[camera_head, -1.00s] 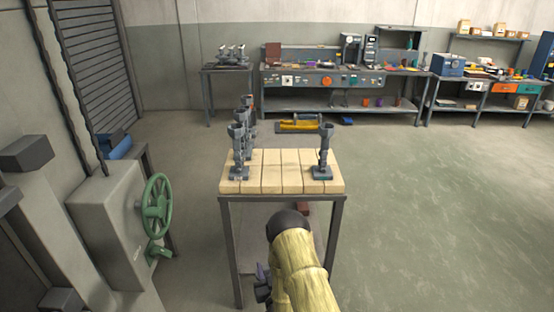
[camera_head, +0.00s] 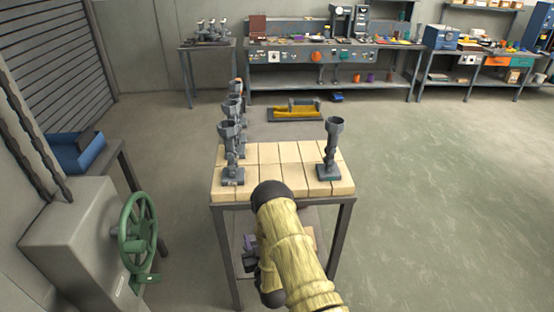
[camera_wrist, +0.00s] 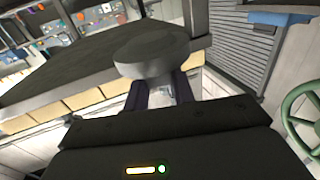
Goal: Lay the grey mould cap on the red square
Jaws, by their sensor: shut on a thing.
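In the wrist view a rounded grey piece, which looks like the mould cap (camera_wrist: 150,52), sits between the dark fingers of my gripper (camera_wrist: 158,95). My gripper is shut on it. In the head view my gripper (camera_head: 250,258) is low in front of the table, mostly hidden by my yellow-sleeved arm; the cap cannot be made out there. I cannot make out the red square for certain in either view.
The cream-tiled table (camera_head: 283,157) bears several grey stands with cups at its left and one stand (camera_head: 331,150) at its right; its middle tiles are clear. A green handwheel (camera_head: 138,232) stands at left. A yellow-topped piece (camera_head: 295,113) lies behind the table.

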